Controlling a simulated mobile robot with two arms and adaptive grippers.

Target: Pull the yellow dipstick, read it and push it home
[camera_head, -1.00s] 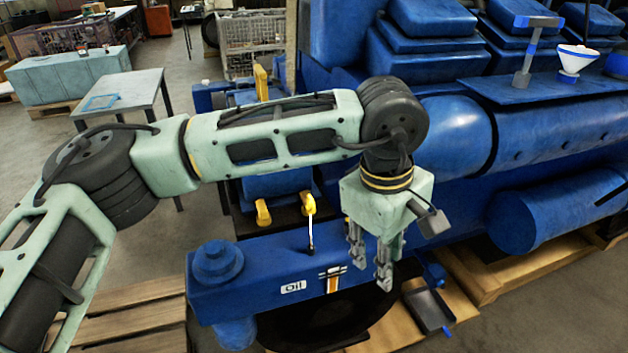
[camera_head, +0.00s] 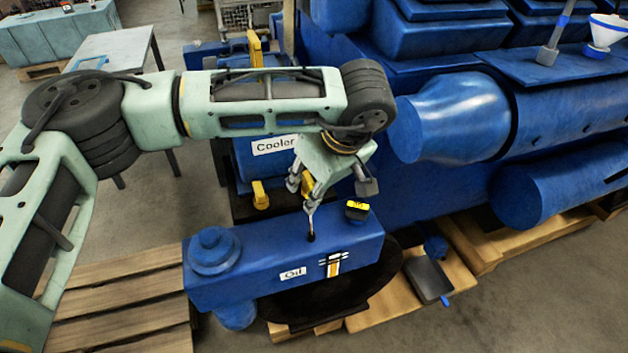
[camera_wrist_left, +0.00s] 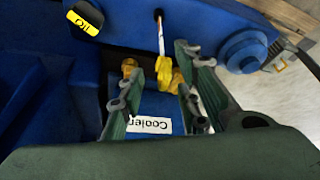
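The yellow dipstick handle (camera_head: 307,188) stands on a thin pale stem in the top of the blue Oil housing (camera_head: 235,284). My left gripper (camera_head: 306,197) is at the handle, with its fingers on either side. In the left wrist view the handle (camera_wrist_left: 171,74) lies between the two spread fingers (camera_wrist_left: 163,68), nearer the right one; I cannot tell whether that finger touches it. The stem runs from the handle to a dark hole in the blue housing. My right gripper is not in view.
A black cap with a yellow Oil label (camera_head: 357,210) sits right of the dipstick. Another yellow handle (camera_head: 260,195) stands to its left, near the Cooler label (camera_head: 275,144). A black tray (camera_head: 427,279) lies on the pallet. The large blue engine fills the right.

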